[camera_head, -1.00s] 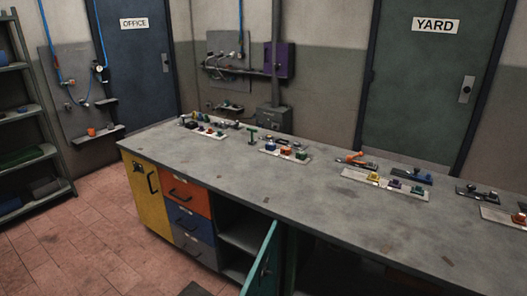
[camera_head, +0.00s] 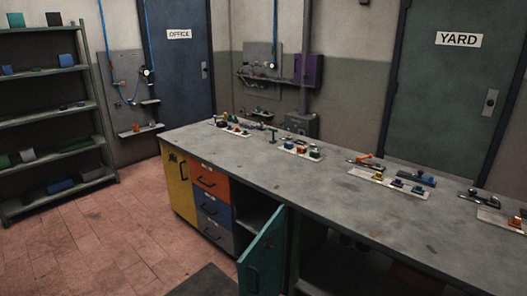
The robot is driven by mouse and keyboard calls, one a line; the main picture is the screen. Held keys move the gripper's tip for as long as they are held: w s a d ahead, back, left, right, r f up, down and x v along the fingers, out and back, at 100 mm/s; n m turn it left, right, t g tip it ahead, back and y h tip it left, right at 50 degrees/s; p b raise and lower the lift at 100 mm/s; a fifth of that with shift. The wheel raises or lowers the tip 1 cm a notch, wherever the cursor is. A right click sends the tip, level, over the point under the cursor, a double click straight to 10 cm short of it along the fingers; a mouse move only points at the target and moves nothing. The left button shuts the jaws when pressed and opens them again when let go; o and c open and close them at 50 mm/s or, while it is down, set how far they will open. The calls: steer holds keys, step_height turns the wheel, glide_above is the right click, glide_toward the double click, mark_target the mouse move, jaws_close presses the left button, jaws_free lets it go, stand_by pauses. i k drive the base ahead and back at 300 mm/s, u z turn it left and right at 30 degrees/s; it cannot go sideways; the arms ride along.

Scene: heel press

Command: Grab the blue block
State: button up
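Several blue things show, and I cannot tell which one is the task's blue block. A blue box-like thing (camera_head: 61,186) lies on the bottom level of the shelf rack at the left. Small coloured blocks sit on pale plates on the workbench; a tiny block (camera_head: 314,153) on the second plate looks blue-green. A blue fixture (camera_head: 416,178) stands behind the third plate. My gripper is not in view.
The long grey workbench (camera_head: 300,190) runs from the middle to the right edge. Its teal cabinet door (camera_head: 262,258) hangs open into the floor space. Red-tiled floor (camera_head: 110,240) is clear between rack and bench, with a dark mat (camera_head: 205,282) at the bottom.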

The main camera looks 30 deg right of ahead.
mark_target(289, 146)
steer(key=u, duration=0.3)
steer(key=k, duration=0.75)
steer(key=u, duration=0.75)
steer(key=i, duration=2.85)
steer(key=z, duration=0.65)
steer(key=i, duration=0.65)
steer(key=z, duration=0.8)
steer(key=i, duration=0.5)
steer(key=z, duration=0.15)
